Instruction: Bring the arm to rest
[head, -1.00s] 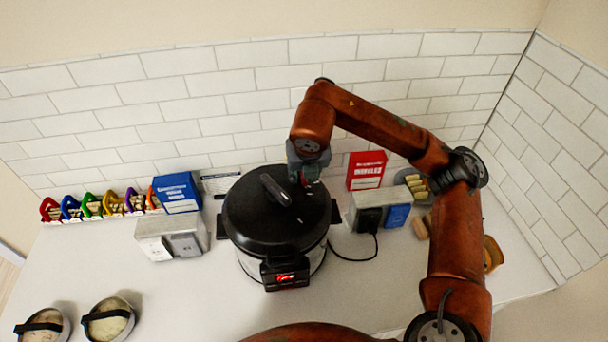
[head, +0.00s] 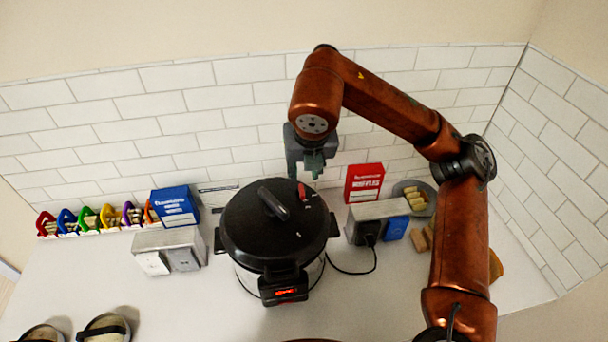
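My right arm comes in from the lower right and arches over the counter. Its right gripper (head: 310,168) points down above the back of the pressure cooker (head: 268,225), apart from the lid. Nothing shows held in it, but the finger gap is unclear at this angle. The cooker has a black lid with a long handle (head: 273,203), a red valve (head: 301,191) and a lit red display (head: 285,292). My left gripper is out of view.
A blue box (head: 176,206) and a white outlet block (head: 169,251) stand left of the cooker. A red box (head: 364,183), another outlet block (head: 378,220) with a plugged cord, and a plate of food (head: 416,197) stand right. Tiled walls (head: 230,110) close the corner.

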